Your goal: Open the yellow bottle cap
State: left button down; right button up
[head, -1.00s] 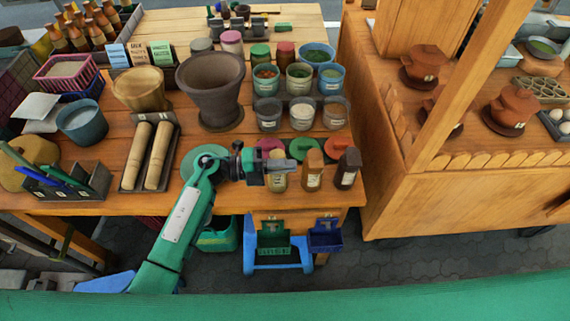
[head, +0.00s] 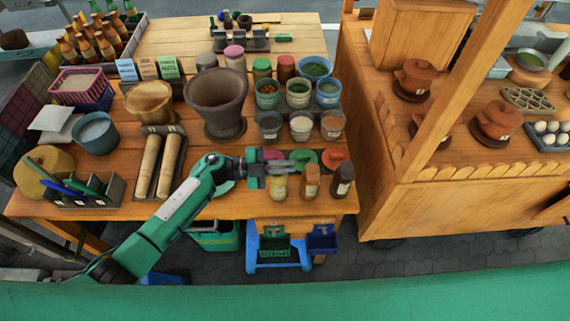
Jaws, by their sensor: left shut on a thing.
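The yellow bottle (head: 279,189) stands upright near the front edge of the wooden table, leftmost in a row of three small bottles. My left gripper (head: 282,166) reaches in from the left and is shut on the top of this bottle, at its cap. The fingers hide most of the cap, so I cannot tell whether it is loose. The bottle's body and pale label show below the fingers. My right gripper is not in view.
A brown bottle (head: 311,183) and a dark bottle (head: 343,181) stand close to the right. Red (head: 335,158) and green (head: 305,159) lids lie just behind. The table's front edge is close.

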pick_arm(q)
jog(key=w+n+p, duration=0.1)
jog(key=n, duration=0.1)
jog(key=r+n+p, duration=0.1)
jog(key=shift+w+r+n, duration=0.1)
jog(key=shift+w+n, duration=0.25)
jog(key=shift+n, duration=0.05)
jog(key=w+n+p, duration=0.1)
jog(key=n, duration=0.1)
jog(key=shift+w+r+n, duration=0.1)
jog(key=shift+n, duration=0.2)
jog(key=shift+w+f+n, duration=0.1)
jog(key=shift+w+n, duration=0.4)
jog(key=shift+n, duration=0.55)
jog(key=shift+w+f+n, duration=0.1)
jog(key=shift+w+n, duration=0.4)
jog(key=shift+n, duration=0.6)
jog(key=shift+w+f+n, duration=0.1)
jog(key=shift+w+n, duration=0.4)
jog(key=shift+n, duration=0.55)
